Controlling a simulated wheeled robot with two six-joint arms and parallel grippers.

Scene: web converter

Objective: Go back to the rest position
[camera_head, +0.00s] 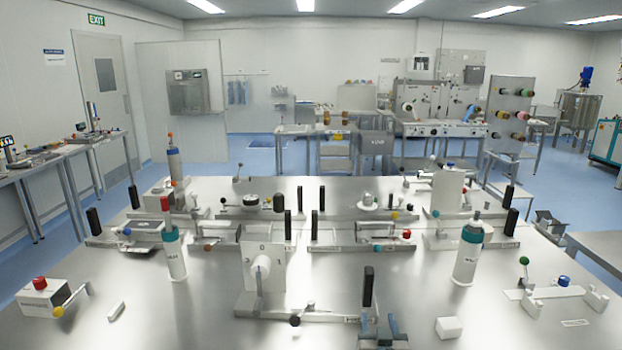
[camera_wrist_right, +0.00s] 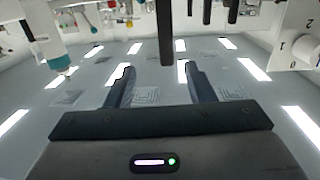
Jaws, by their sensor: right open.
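My right gripper (camera_head: 380,322) shows at the bottom edge of the head view, right of centre, low over the front of the steel table (camera_head: 210,325). In the right wrist view its two dark fingers (camera_wrist_right: 160,84) stand apart with nothing between them. An upright black handle (camera_head: 368,287) stands just beyond the fingertips. It also shows in the right wrist view (camera_wrist_right: 165,35), in line with the gap between the fingers. The handle appears clear of the fingers. My left gripper is not in view.
A white dial block (camera_head: 262,265) on a long base stands left of the gripper. More handled fixtures fill the table behind.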

